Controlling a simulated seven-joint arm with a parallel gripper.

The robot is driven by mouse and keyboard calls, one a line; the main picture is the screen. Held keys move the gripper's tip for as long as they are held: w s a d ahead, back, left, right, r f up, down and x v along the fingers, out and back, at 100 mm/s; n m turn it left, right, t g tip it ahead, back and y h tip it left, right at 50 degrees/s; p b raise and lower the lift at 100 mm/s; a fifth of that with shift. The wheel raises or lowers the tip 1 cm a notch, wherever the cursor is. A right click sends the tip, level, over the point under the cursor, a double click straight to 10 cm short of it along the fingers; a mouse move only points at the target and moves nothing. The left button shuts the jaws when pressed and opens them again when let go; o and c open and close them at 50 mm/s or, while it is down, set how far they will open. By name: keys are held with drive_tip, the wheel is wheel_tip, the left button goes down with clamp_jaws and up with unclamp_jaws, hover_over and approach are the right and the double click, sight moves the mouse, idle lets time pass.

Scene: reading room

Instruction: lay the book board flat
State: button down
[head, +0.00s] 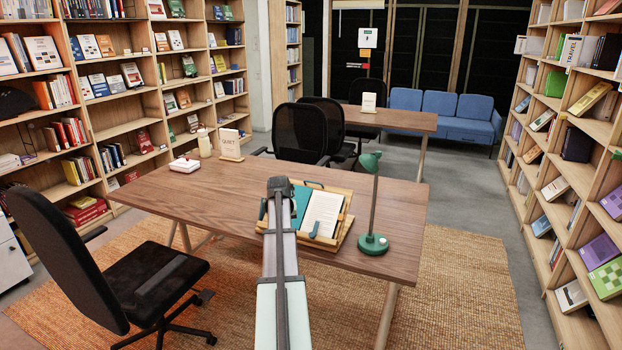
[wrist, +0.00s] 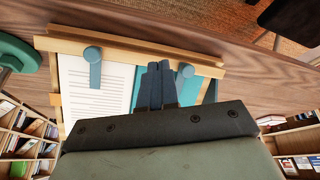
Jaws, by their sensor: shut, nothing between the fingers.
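The book board (head: 341,232) is a light wooden stand on the brown table, bearing an open book with a white page (head: 322,213) and a teal page. Its ledge (wrist: 140,45) with teal page clips (wrist: 94,70) runs across the upper wrist view. I cannot tell how steeply the board slopes. My gripper (wrist: 156,72) is shut and empty, its blue-grey fingers over the book between the two clips. In the head view my arm covers the left part of the board, and the fingertips are hidden. I cannot tell whether they touch the book.
A green desk lamp (head: 373,243) stands close to the board's right side. The table (head: 190,199) left of the board is clear. A black chair (head: 148,285) is at front left.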

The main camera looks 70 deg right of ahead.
drive_tip(key=d+r+m, duration=0.2)
drive_tip(key=d+r, duration=0.6)
drive_tip(key=r, duration=0.2)
drive_tip(key=s+d+r+m+g+h, duration=0.1)
drive_tip(key=d+r+m, duration=0.2)
drive_tip(key=d+r, duration=0.5)
wheel_tip(320, 180, up, 3)
drive_tip(key=shift+r, duration=0.1)
drive_tip(key=shift+d, duration=0.1)
drive_tip(key=x, duration=1.4)
drive_tip(key=shift+s, duration=0.25)
drive_tip(key=shift+d, duration=0.1)
